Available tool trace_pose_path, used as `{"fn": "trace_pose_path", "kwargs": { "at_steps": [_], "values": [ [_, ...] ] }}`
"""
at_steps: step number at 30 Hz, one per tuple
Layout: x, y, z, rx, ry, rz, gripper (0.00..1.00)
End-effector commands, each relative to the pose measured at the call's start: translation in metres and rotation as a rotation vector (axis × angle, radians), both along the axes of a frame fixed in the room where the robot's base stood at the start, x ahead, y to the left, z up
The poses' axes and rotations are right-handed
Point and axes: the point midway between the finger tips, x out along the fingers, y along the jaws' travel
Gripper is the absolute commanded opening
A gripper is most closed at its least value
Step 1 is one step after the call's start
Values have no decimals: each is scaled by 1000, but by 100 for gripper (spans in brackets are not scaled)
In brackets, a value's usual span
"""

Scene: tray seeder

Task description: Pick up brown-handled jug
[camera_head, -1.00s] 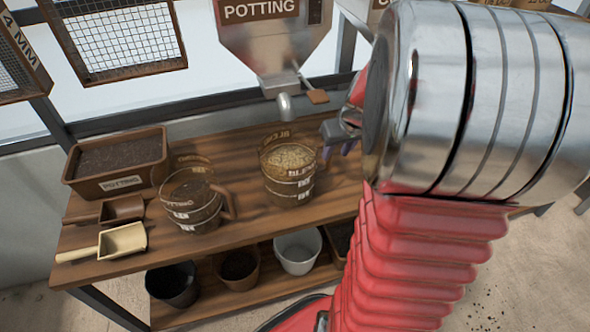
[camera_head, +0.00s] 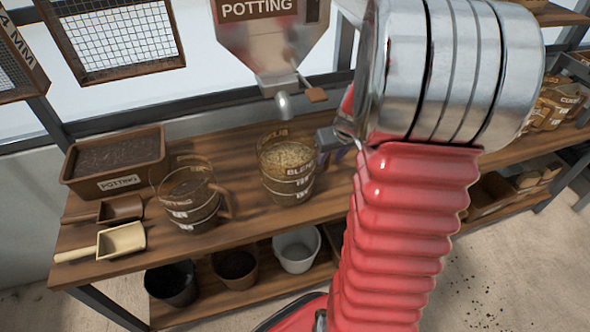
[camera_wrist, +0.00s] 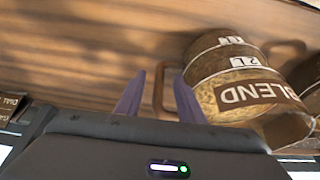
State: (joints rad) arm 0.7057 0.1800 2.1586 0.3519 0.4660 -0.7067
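Two clear jugs stand upright on the wooden bench. The BLEND jug (camera_head: 290,175) holds pale grainy stuff; its brown handle (camera_wrist: 162,92) shows in the wrist view, where the jug (camera_wrist: 225,75) lies right of centre. The other jug (camera_head: 188,205), to its left, has a reddish-brown handle (camera_head: 223,202) and dark stuff low inside. My gripper (camera_head: 327,152) is just right of the BLEND jug. In the wrist view my gripper (camera_wrist: 158,92) is open, its purple fingers either side of the BLEND handle in the picture; I cannot tell the depth or any contact.
A POTTING hopper (camera_head: 268,40) with a spout hangs just above and behind the BLEND jug. A brown soil tray (camera_head: 115,182) and a cream scoop (camera_head: 120,240) lie at left. Pots, including a white one (camera_head: 297,250), stand on the lower shelf.

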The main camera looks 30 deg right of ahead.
Motion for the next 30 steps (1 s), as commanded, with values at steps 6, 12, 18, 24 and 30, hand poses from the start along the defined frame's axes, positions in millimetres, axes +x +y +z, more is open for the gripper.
{"fn": "trace_pose_path", "kwargs": {
  "at_steps": [6,12,18,24,30],
  "values": [
    [8,-3,-20,1,1,0,35],
    [10,-3,-23,0,-1,-1,35],
    [10,-3,-23,0,0,-1,35],
    [10,-3,-23,0,0,-1,35],
    [10,-3,-23,0,0,-1,23]
  ]
}}
